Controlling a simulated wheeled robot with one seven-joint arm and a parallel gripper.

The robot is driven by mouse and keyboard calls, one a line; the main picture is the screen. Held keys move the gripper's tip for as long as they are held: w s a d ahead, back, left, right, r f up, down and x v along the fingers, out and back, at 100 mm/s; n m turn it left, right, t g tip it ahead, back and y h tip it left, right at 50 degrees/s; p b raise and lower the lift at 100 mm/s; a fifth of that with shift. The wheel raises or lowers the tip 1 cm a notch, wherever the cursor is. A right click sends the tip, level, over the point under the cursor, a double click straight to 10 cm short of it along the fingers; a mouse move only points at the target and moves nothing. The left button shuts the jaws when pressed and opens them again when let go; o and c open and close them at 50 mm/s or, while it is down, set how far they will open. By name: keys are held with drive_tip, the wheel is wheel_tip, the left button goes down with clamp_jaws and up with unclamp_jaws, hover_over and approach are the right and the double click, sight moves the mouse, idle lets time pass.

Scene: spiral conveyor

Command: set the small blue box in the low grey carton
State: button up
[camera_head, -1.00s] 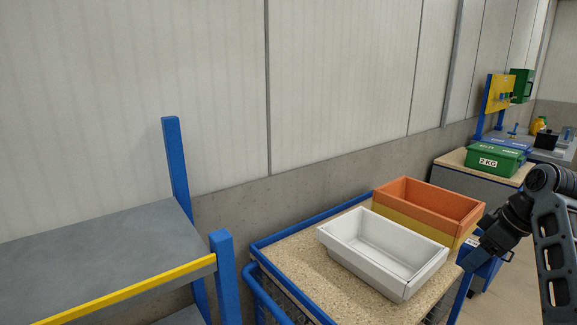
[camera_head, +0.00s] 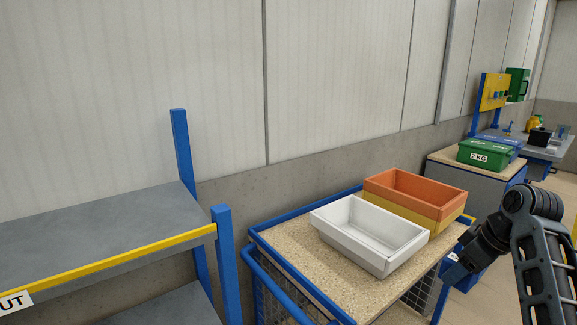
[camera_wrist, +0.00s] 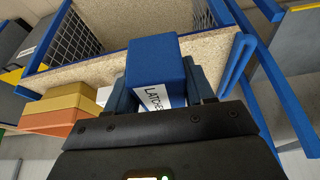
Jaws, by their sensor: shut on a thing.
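The small blue box (camera_wrist: 155,62) has a white label with "LATCHES" printed on it. My gripper (camera_wrist: 160,88) is shut on it, one finger on each side. In the head view my gripper (camera_head: 458,258) is at the right, beside the cart's right edge; the box is mostly hidden there. The low grey carton (camera_head: 348,248), pale and open-topped, stands on the cart's speckled top, left of my gripper and apart from it. Its visible inside is empty. In the wrist view only a pale bit of it (camera_wrist: 103,95) shows, left of the box.
An orange carton (camera_head: 384,190) sits on a yellow one (camera_head: 428,222), right behind the grey carton. The cart (camera_head: 300,260) has a blue frame and free top in front. A grey shelf (camera_head: 90,235) with blue posts stands left. A green 2 KG box (camera_head: 480,154) is farther back.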

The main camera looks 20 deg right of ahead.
drive_tip(key=s+a+f+m+b, duration=0.1)
drive_tip(key=s+a+f, duration=0.1)
drive_tip(key=a+f, duration=0.9)
drive_tip(key=s+a+f+m+h+b, duration=0.1)
drive_tip(key=s+a+f+m+b, duration=0.1)
drive_tip(key=a+f, duration=1)
drive_tip(key=s+a, duration=0.1)
drive_tip(key=a, duration=0.5)
drive_tip(key=shift+s+a, duration=0.15)
